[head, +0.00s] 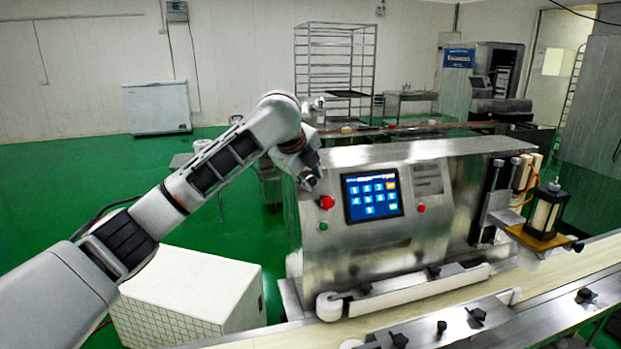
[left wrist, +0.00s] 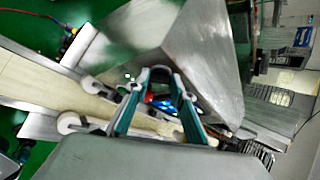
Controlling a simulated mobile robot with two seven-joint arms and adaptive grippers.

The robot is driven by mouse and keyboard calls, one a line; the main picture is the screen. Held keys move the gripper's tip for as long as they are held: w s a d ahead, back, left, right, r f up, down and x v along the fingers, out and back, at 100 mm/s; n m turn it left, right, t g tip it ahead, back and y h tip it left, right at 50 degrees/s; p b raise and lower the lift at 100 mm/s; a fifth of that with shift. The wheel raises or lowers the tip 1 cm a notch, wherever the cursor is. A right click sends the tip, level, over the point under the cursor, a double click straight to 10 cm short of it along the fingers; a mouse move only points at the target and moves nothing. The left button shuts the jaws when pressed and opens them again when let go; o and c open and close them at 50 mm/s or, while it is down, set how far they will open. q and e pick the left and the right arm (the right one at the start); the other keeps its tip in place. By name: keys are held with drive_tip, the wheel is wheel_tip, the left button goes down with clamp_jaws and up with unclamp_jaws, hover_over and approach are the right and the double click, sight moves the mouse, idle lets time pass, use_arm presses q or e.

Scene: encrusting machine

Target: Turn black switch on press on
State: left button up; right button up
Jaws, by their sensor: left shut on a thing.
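The press (head: 375,255) is a steel machine with a lit blue touch screen (head: 372,196) on its front panel. My left gripper (head: 308,182) is at the upper left of that panel, just above and left of a red button (head: 326,202). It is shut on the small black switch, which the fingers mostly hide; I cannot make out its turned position. In the left wrist view the two fingers (left wrist: 159,76) come together against the steel panel, with a blue and red patch showing between them. My right gripper is not in view.
A green button (head: 323,226) sits below the red one, and another red button (head: 421,208) is right of the screen. A conveyor belt (head: 565,268) runs along the front. A white tiled block (head: 190,290) stands at lower left. Green floor is open behind my arm.

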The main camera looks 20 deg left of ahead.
use_arm(q)
drive_tip(key=o, duration=0.8)
drive_tip(key=shift+o, duration=0.2)
drive_tip(key=v, duration=1.2)
